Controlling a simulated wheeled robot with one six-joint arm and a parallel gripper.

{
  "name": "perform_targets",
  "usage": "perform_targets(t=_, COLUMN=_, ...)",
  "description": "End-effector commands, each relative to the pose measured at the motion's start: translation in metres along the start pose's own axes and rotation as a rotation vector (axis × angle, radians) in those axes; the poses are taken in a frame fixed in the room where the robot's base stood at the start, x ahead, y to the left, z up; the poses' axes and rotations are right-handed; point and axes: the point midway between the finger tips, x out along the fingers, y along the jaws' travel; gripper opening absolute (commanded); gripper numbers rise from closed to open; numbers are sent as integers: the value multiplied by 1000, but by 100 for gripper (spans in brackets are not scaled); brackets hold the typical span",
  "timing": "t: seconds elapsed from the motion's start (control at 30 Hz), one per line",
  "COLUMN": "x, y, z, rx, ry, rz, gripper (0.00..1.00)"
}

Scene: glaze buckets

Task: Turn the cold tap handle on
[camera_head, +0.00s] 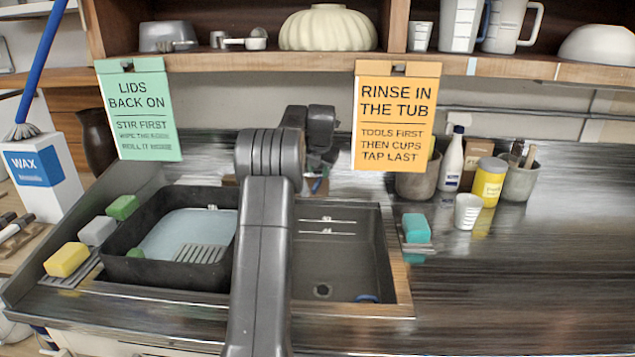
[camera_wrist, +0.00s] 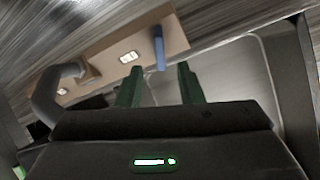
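The tap's tan base plate (camera_wrist: 105,48) shows in the wrist view, with a blue handle (camera_wrist: 158,45) standing on its right part and a small white label (camera_wrist: 128,57) to the left of that handle. A grey curved spout (camera_wrist: 52,95) is at the left. My gripper (camera_wrist: 160,68) is open, its two green fingers apart and empty. The blue handle lies just beyond the fingertips, in line with the gap; I cannot tell whether they touch. In the head view my arm hides most of the tap; a small blue piece (camera_head: 317,185) shows beside it.
A sink basin (camera_head: 340,262) is right of my arm, and a black tub (camera_head: 180,276) sits at its left. A teal sponge (camera_head: 416,228), white cup (camera_head: 467,211) and several bottles and pots stand to the right. Two hanging signs and a shelf are above. The right counter front is clear.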

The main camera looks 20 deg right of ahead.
Motion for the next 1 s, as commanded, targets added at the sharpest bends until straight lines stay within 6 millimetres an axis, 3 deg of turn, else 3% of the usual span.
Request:
perform_targets(t=0.1, x=26, y=0, z=0, rx=0, ry=2, rz=-1, gripper=34)
perform_targets(t=0.3, x=57, y=0, z=0, rx=0, ry=0, rz=0, gripper=34)
perform_targets(t=0.5, x=70, y=0, z=0, rx=0, ry=-1, rz=0, gripper=34)
perform_targets(t=0.77, x=71, y=0, z=0, rx=0, ry=-2, rz=0, gripper=34)
perform_targets(t=0.93, x=71, y=0, z=0, rx=0, ry=-2, rz=0, gripper=4)
perform_targets(t=1.0, x=71, y=0, z=0, rx=0, ry=-2, rz=0, gripper=0)
